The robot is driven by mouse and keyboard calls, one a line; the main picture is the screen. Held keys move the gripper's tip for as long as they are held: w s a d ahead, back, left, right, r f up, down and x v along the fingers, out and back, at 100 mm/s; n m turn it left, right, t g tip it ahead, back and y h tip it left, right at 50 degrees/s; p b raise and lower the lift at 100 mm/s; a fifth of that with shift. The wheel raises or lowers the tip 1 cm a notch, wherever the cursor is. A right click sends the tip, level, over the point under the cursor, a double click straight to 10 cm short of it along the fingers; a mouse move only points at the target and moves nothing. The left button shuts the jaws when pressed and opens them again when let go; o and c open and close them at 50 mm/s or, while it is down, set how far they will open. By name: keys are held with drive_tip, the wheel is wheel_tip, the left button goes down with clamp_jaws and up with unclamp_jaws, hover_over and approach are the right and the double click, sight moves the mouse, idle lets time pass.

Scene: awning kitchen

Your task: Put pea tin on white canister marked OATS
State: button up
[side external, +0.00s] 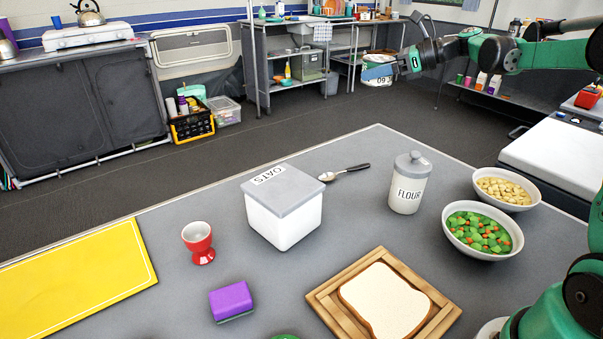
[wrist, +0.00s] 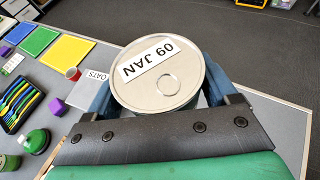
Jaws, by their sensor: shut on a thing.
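My gripper (side external: 385,68) is shut on a tin (side external: 377,75), held high in the air at the upper right of the side view. In the wrist view, the tin (wrist: 158,75) shows a silver lid with a pull ring and a "09 JAN" label, between the blue fingers of my gripper (wrist: 165,92). No pea marking is readable. The white canister marked OATS (side external: 285,226) stands on the grey table with a flat grey lid, its top bare. It also shows in the wrist view (wrist: 88,95), left of the tin. The tin is well apart from it.
A spoon (side external: 345,172), a FLOUR canister (side external: 406,190) and a red egg cup (side external: 200,243) stand near the OATS canister. A purple sponge (side external: 231,300), bread on a wooden board (side external: 325,298), two food bowls (side external: 460,243) and a yellow mat (side external: 75,285) lie around it.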

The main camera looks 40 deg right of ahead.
drive_tip(key=w+a+r+n+g+y, duration=0.1)
drive_tip(key=a+r+n+g+y, duration=0.15)
drive_tip(key=a, duration=0.85)
wheel_tip(320, 180, up, 4)
drive_tip(key=n+g+y, duration=0.2)
drive_tip(key=n+g, duration=0.1)
drive_tip(key=n, duration=0.1)
hover_over(282, 184)
drive_tip(key=shift+m, duration=0.25)
wheel_tip(282, 184, down, 16)
drive_tip(key=shift+f, duration=2.05)
drive_tip(key=shift+f, duration=0.1)
drive_tip(key=o, duration=1.2)
drive_tip(key=shift+o, duration=0.2)
